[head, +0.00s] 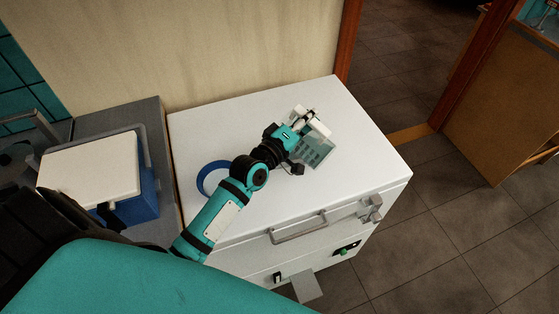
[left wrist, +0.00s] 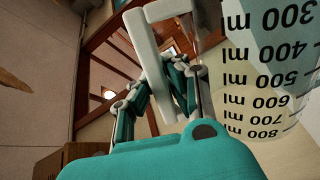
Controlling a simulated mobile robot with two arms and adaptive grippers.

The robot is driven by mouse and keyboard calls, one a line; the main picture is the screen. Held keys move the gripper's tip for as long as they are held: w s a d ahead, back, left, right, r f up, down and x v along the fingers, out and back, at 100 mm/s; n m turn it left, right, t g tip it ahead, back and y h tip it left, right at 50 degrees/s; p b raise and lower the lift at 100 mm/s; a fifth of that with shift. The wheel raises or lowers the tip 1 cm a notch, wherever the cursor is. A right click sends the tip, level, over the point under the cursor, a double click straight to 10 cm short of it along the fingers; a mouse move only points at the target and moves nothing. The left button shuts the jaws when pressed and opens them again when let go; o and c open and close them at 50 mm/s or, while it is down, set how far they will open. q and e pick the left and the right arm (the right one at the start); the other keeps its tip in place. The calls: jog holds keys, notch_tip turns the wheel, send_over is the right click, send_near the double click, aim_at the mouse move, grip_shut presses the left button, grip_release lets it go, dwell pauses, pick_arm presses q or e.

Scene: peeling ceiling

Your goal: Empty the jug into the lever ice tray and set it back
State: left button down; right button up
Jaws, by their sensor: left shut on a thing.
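My left gripper (head: 303,117) is shut on the jug and holds it over the right part of the white chest. The jug is clear, with black millilitre marks and a white handle, and fills the right side of the left wrist view (left wrist: 285,90). My right gripper is not in view.
A blue ring (head: 203,180) lies on the white chest (head: 240,115), partly behind my left arm. A blue cooler (head: 147,200) with a white lid stands to the left. The chest has a front handle (head: 299,229). Its back left and right front top are clear.

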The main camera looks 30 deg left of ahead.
pick_arm(q)
jog(key=shift+r, duration=0.1)
jog(key=shift+a+f+n+b, duration=0.2)
jog(key=shift+a+n+b, duration=0.1)
jog(key=shift+w+a+f+n+b, duration=0.15)
jog(key=shift+a+f+n+b, duration=0.1)
jog(key=shift+a+n, duration=0.2)
jog(key=shift+w+a+f+n+b, duration=0.1)
jog(key=shift+a+f+n+b, duration=0.1)
jog(key=shift+a+n, duration=0.2)
jog(key=shift+r, duration=0.1)
jog(key=shift+w+a+r+n, duration=0.15)
jog(key=shift+a+n, duration=0.45)
jog(key=shift+a, duration=0.15)
jog(key=shift+w+a+r+n, duration=0.1)
jog(key=shift+a+n, duration=0.45)
jog(key=shift+a, duration=0.2)
